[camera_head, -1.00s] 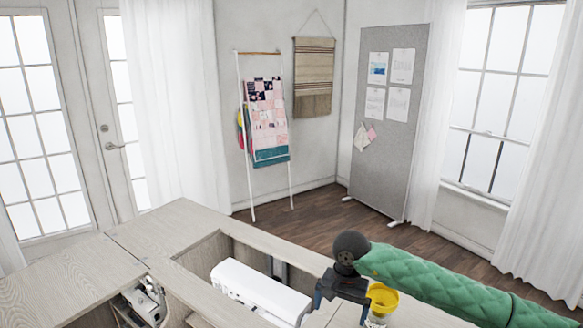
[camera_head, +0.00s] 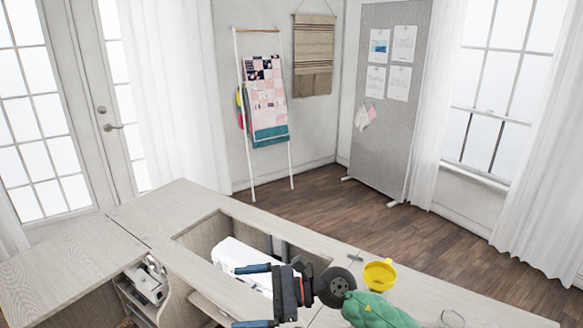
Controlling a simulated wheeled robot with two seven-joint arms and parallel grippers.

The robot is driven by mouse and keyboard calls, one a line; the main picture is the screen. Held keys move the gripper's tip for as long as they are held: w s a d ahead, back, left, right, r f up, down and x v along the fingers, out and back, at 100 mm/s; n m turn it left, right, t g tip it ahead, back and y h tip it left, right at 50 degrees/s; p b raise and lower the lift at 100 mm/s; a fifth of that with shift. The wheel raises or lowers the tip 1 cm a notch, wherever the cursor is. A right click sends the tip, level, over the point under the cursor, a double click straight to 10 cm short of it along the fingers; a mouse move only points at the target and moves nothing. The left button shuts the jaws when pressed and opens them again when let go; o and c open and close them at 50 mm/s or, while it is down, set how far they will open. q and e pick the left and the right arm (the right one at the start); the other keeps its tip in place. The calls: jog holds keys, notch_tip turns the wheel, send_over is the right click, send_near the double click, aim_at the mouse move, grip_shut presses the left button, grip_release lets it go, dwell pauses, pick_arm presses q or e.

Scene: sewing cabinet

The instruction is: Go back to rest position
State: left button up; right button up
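My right gripper (camera_head: 239,296) is at the bottom middle of the head view, above the cabinet (camera_head: 160,223). Its two dark blue fingers are spread apart and point left, with nothing seen between them. Behind it my green-sleeved arm runs toward the bottom right. The white sewing machine (camera_head: 229,253) sits in the cabinet's opening, partly hidden behind the gripper. A yellow cup-like piece (camera_head: 380,273) stands on the cabinet top to the right of the gripper, apart from it. My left gripper is not in view.
A small metal mechanism (camera_head: 148,281) sits in a side compartment of the cabinet at the left. A thin wire-like ring (camera_head: 452,319) shows at the bottom right. The cabinet's left top is bare. A grey board (camera_head: 384,130) and quilt rack stand well behind.

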jog(key=w+d+r+m+t, duration=0.2)
jog(key=d+r+m+t, duration=0.15)
jog(key=m+t, duration=0.7)
jog(key=w+d+r+m+t, duration=0.25)
jog(key=d+m+t, duration=0.4)
jog(key=m, duration=0.75)
jog(key=s+d+f+m+h, duration=0.2)
jog(key=d+f+m+h, duration=1.35)
jog(key=m, duration=0.65)
jog(key=s+d+f+m+g+h, duration=0.1)
jog(key=s+d+f+m+g, duration=0.35)
jog(key=s+f, duration=0.6)
jog(key=s+d+f+m+g+h, duration=0.1)
jog(key=s+f+m+g, duration=0.55)
jog(key=s, duration=0.65)
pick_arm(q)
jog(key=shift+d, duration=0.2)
pick_arm(e)
jog(key=s+a+f+n+g, duration=0.1)
jog(key=s+a+f, duration=0.1)
jog(key=f, duration=1.6)
jog(key=s+a+f+g, duration=0.2)
jog(key=s+f, duration=0.1)
jog(key=f, duration=1.6)
jog(key=shift+s+f+n+g+y, duration=0.15)
jog(key=shift+n+g+y, duration=0.15)
jog(key=shift+n+y, duration=0.05)
